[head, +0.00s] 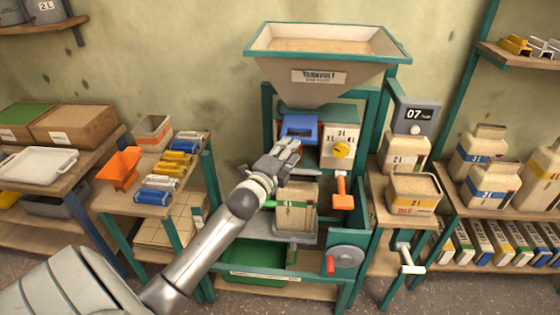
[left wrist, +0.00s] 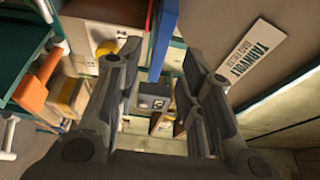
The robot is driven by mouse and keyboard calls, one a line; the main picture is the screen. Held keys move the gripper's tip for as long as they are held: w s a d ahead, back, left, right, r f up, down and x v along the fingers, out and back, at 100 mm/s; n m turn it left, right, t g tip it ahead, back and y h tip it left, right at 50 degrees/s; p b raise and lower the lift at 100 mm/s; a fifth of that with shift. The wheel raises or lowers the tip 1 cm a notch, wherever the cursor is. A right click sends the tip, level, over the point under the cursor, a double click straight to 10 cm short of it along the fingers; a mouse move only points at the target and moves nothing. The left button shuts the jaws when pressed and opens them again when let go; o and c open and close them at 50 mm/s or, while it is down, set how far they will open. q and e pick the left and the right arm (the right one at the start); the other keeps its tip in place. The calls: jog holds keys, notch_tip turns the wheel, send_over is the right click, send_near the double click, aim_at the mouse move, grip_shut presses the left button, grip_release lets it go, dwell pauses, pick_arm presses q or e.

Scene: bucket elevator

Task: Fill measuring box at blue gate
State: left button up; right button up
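The blue gate (head: 299,127) sits under the hopper (head: 325,75), whose top shows grain. My left gripper (head: 287,150) is just below and in front of the gate in the head view. In the left wrist view my left gripper (left wrist: 160,60) has its fingers apart, with the blue gate (left wrist: 164,32) showing beyond and between them. I cannot tell whether they touch it. My right gripper is not in view.
A dial panel with a yellow knob (head: 341,150) is right of the gate, above an orange lever (head: 341,190). A grain-filled box (head: 413,192) stands on the right stand. An orange scoop-like piece (head: 120,168) is on the left shelf. A display reads 07 (head: 415,116).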

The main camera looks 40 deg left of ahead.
pick_arm(q)
jog(key=shift+s+d, duration=0.25)
jog(key=shift+s, duration=1.1)
jog(key=shift+s+d, duration=0.2)
jog(key=shift+s, duration=1.1)
